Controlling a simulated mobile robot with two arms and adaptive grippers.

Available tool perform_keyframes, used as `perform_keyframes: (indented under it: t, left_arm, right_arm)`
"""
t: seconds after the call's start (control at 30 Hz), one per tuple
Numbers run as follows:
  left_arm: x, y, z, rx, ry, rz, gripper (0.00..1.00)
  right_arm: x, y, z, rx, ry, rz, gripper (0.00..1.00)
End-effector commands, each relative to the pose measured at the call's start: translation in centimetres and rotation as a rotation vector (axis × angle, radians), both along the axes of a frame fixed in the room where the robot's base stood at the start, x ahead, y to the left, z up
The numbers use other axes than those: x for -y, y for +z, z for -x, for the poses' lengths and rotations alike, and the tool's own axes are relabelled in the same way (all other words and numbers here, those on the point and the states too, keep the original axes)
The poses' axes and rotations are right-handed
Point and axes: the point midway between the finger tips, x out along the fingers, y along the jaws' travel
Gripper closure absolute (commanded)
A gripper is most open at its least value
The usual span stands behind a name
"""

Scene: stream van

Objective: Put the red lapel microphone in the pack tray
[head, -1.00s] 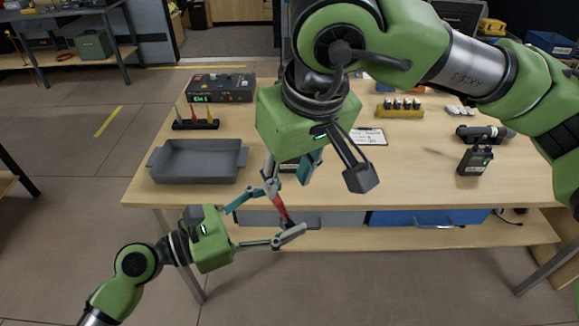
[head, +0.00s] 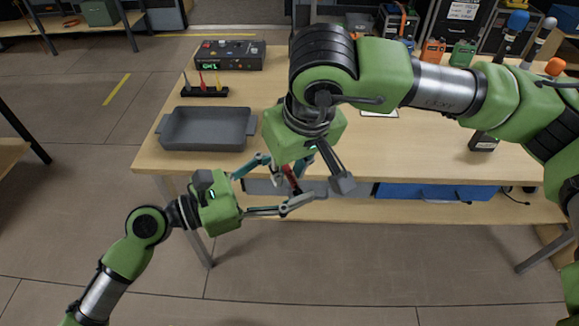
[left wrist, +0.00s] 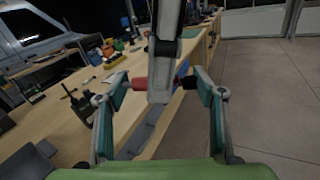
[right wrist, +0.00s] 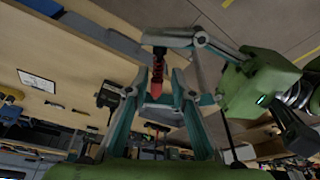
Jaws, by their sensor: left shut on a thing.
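The red lapel microphone (head: 290,176) is in my left gripper (head: 286,182), in front of the table's near edge. In the left wrist view its red body (left wrist: 140,83) spans between the left fingertips, its middle hidden by a finger of my right gripper. My right gripper (head: 308,181) reaches down from above. In the right wrist view its fingers stand apart, with the microphone (right wrist: 158,70) between or just beyond them; contact is unclear. The grey pack tray (head: 208,146) sits on the table's left side, and no object shows in it.
Behind the tray are a black rack (head: 204,91) with small coloured pieces and a black box (head: 230,56) with a green display. A black device (head: 483,142) stands at the right. A blue drawer (head: 435,192) is below the tabletop. The table's middle is mostly clear.

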Motion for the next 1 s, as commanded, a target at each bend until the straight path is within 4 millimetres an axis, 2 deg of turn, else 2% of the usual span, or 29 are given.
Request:
perform_keyframes:
  t: [0.03,0.07,0.17,0.2,0.27,0.67,0.77,1.0]
  left_arm:
    - [0.0,0.0,0.0,0.0,0.0,0.0,0.58]
    - [0.0,0.0,0.0,0.0,0.0,0.0,0.58]
    - [0.0,0.0,0.0,0.0,0.0,0.0,0.58]
    - [0.0,0.0,0.0,0.0,0.0,0.0,0.33]
    - [0.0,0.0,0.0,0.0,0.0,0.0,0.18]
    - [-0.3,0.0,0.2,-0.001,0.0,0.0,0.18]
    - [-1.3,-0.1,0.6,-0.002,0.001,-0.002,0.18]
    - [-5.7,-0.2,2.9,-0.005,0.002,-0.004,0.18]
  right_arm:
    - [0.0,0.0,0.0,0.0,0.0,0.0,0.94]
    - [0.0,0.0,0.0,0.0,0.0,0.0,1.0]
    - [-0.1,0.0,0.0,-0.001,0.002,-0.001,1.0]
    - [-0.1,0.0,0.1,0.0,0.003,-0.002,1.0]
    - [-0.1,0.1,0.1,-0.001,0.003,-0.002,1.0]
    - [0.0,0.0,0.0,0.0,0.0,0.0,1.0]
    - [0.0,0.1,0.0,0.0,0.0,0.0,1.0]
    - [0.0,0.0,0.0,0.0,0.0,0.0,1.0]
